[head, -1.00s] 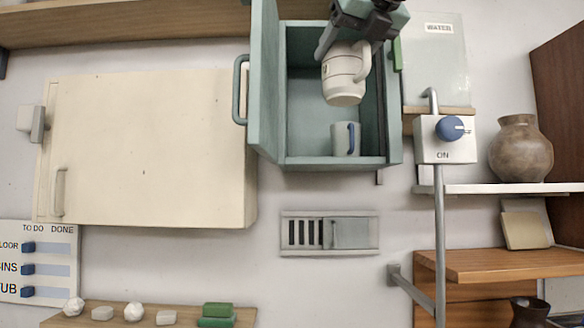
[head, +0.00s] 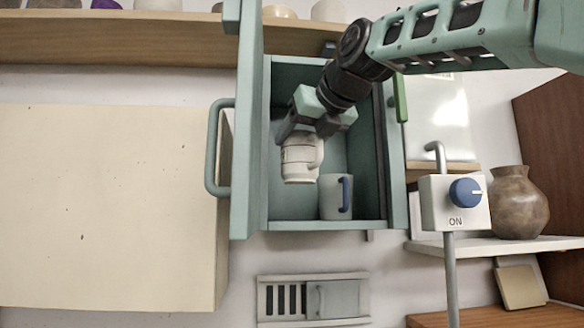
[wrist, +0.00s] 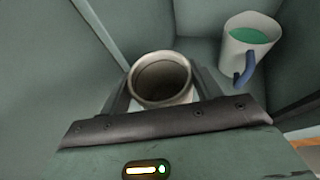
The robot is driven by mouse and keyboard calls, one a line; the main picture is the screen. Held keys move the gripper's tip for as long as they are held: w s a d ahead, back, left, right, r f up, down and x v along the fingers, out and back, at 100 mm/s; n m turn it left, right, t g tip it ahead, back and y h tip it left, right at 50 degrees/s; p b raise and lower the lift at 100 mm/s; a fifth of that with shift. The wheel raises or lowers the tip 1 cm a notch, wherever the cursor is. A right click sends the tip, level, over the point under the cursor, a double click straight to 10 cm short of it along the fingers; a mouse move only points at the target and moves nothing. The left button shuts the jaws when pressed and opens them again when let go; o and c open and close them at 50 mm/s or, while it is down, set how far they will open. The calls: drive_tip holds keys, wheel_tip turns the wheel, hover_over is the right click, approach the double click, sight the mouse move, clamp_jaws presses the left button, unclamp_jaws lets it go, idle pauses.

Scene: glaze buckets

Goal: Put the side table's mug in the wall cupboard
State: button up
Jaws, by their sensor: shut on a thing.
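My gripper (head: 312,125) is shut on a white mug (head: 299,164), upright with its handle to the right. The mug also shows between the fingers in the wrist view (wrist: 162,82), its mouth open and dark inside. It is inside the open green wall cupboard (head: 325,226), in the left part. I cannot tell for sure whether its base touches the cupboard floor; in the head view it looks a little above it. The cupboard door (head: 245,130) stands open on the left.
A second white mug with a blue handle (head: 334,197) stands to the right on the cupboard floor; the wrist view shows green inside it (wrist: 252,38). A white box with a blue knob (head: 465,192) and a brown vase (head: 518,203) are at the right. The cupboard's left floor is bare.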

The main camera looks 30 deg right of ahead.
drive_tip(key=w+d+p, duration=0.3)
drive_tip(key=w, duration=0.4)
drive_tip(key=w+d+p, duration=0.2)
drive_tip(key=w+d, duration=0.1)
drive_tip(key=w, duration=0.3)
drive_tip(key=f, duration=0.2)
drive_tip(key=f+p, duration=0.1)
drive_tip(key=f, duration=0.3)
drive_tip(key=shift+a+f, duration=0.15)
drive_tip(key=shift+a, duration=0.1)
drive_tip(key=shift+w+f+p, duration=0.15)
drive_tip(key=shift+p, duration=0.4)
drive_tip(key=shift+f, duration=0.2)
drive_tip(key=o, duration=0.9)
drive_tip(key=shift+f, duration=0.15)
